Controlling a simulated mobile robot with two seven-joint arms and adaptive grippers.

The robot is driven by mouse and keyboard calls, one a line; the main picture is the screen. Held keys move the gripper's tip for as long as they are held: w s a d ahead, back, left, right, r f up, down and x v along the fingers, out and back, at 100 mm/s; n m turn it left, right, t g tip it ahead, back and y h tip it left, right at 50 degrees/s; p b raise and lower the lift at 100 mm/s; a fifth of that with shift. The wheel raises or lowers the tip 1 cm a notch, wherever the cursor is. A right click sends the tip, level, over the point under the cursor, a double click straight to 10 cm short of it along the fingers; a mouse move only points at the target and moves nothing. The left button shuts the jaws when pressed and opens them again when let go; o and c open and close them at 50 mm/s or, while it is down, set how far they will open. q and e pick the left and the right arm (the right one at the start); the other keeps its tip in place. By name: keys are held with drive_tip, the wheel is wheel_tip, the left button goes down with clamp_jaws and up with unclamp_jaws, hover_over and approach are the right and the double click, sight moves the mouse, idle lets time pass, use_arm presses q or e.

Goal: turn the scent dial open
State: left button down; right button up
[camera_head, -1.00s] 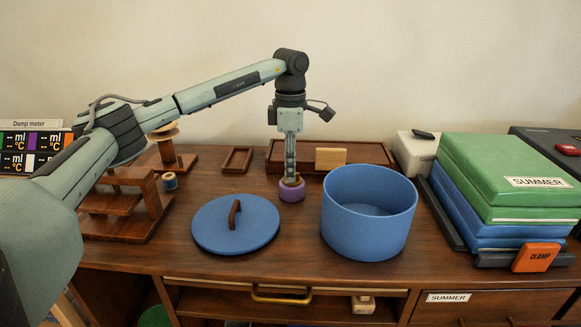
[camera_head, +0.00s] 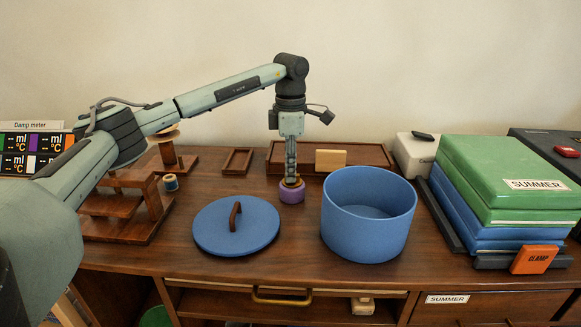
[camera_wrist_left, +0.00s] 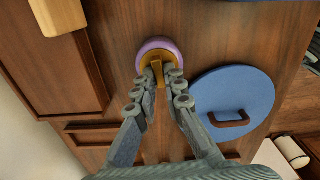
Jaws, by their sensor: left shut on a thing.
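The scent dial (camera_head: 292,194) is a small purple round body with an orange-brown top, standing on the wooden desk between the blue lid and the blue pot. My left gripper (camera_head: 291,180) comes straight down over it. In the left wrist view, the gripper (camera_wrist_left: 160,80) is shut on the raised grip on top of the dial (camera_wrist_left: 158,46). The fingers hide part of the dial's top, and I cannot tell how far it is turned. My right gripper is not in view.
The blue lid (camera_head: 236,226) lies left of the dial, and the open blue pot (camera_head: 369,215) stands close on its right. A wooden tray (camera_head: 377,155) is behind. Green and blue SUMMER bundles (camera_head: 508,172) with an orange clamp (camera_head: 534,259) fill the right side.

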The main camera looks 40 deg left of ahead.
use_arm(q)
drive_tip(key=c, duration=1.6)
unclamp_jaws()
wheel_tip(320, 180, up, 12)
